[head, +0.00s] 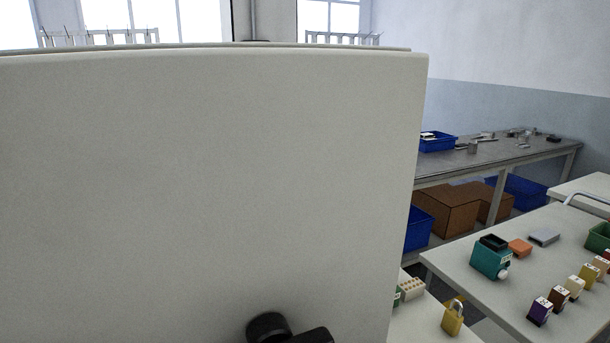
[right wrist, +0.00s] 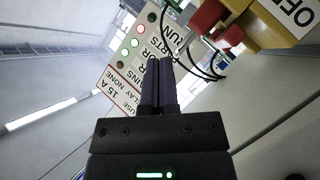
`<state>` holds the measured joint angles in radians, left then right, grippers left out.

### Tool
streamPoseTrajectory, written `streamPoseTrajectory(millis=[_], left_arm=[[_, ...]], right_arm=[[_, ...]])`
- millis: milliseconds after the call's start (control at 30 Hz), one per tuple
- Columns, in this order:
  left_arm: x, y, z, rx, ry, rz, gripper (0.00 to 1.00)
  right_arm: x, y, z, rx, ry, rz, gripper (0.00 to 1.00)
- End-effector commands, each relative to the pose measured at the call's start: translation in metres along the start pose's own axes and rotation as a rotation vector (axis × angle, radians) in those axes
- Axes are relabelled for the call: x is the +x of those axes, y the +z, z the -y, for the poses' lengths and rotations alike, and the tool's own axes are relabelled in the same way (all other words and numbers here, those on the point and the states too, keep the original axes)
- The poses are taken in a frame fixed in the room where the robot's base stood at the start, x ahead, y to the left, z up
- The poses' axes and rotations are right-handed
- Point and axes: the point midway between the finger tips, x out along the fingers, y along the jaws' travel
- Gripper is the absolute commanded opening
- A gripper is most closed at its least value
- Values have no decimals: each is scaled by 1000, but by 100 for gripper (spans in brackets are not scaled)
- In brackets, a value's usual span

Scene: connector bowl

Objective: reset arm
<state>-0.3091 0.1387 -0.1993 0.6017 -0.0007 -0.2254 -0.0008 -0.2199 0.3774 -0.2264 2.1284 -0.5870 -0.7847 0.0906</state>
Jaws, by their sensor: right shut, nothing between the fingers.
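My left gripper is not in view. A large pale panel (head: 205,180) fills most of the head view and hides what is behind it.
Beyond the right fingers are a lettered sign board (right wrist: 128,62) with coloured lights, a yellow box (right wrist: 270,25) marked OFF, red parts and black cables.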

Motion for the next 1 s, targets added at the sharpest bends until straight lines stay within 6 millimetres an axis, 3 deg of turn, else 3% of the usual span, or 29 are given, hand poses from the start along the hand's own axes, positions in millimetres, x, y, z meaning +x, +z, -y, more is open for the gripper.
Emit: streamPoseTrajectory(millis=[100, 200, 433, 467, 600, 767, 867, 1000], left_arm=[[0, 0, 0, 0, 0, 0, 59], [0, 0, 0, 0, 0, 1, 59], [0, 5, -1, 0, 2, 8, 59], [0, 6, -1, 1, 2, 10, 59], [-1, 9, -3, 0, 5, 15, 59], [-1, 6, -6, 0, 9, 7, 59], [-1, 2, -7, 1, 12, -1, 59], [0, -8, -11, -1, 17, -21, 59]], right_arm=[[-39, 41, 35, 197, -167, 280, 0], [-74, 61, 61, 303, -305, 463, 0], [-160, 79, 106, 451, -628, 784, 0], [-164, 82, 112, 455, -653, 807, 0], [-142, 111, 146, 436, -657, 827, 0], [-130, 150, 186, 420, -671, 853, 0], [-128, 181, 214, 407, -681, 873, 0], [-141, 240, 257, 381, -700, 912, 0]])
